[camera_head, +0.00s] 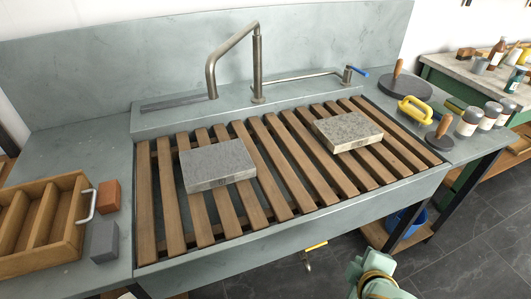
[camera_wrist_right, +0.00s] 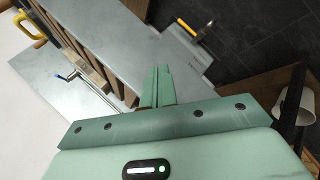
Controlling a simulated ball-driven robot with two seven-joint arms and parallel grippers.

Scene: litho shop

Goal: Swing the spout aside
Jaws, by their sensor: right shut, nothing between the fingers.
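The spout (camera_head: 233,47) is a bent grey metal tube on an upright post at the back ledge of the sink. Its arm slants down to the left of the post, and its mouth hangs near the ledge's front edge. My right gripper (camera_head: 355,268) is low in front of the sink, well away from the spout. In the right wrist view its green fingers (camera_wrist_right: 157,86) are together with nothing between them. The spout is not clear in that view. My left gripper is not in view.
A slatted wooden rack (camera_head: 282,165) covers the sink and bears two stone slabs, one (camera_head: 218,165) left and one (camera_head: 347,131) right. A thin pipe with a blue lever (camera_head: 358,70) runs right of the post. A wooden tray (camera_head: 45,225) lies left. Jars (camera_head: 467,122) stand right.

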